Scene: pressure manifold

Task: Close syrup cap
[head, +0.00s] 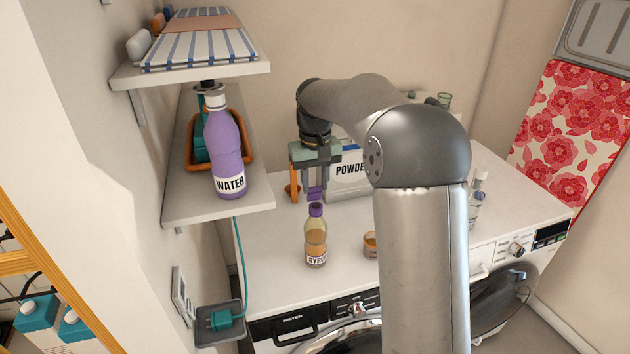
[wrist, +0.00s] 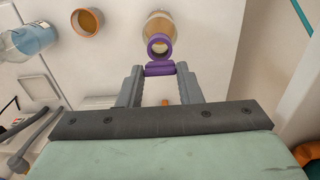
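The syrup bottle (head: 316,240) stands upright on the white machine top, with amber contents and a purple neck piece (head: 316,209). In the wrist view the bottle (wrist: 158,28) is seen from above, and its purple ring (wrist: 158,46) looks open. My gripper (head: 315,190) points down just above and behind the bottle. In the wrist view my gripper (wrist: 160,70) has its fingertips on both sides of a purple cap (wrist: 160,69), shut on it. The cap lies close beside the ring; I cannot tell whether they are joined.
A white powder box (head: 350,182) stands behind my gripper. A small orange-rimmed cup (head: 371,244) is right of the bottle. A clear bottle (head: 475,200) stands farther right. A purple water bottle (head: 227,150) is on the left wall shelf (head: 185,208).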

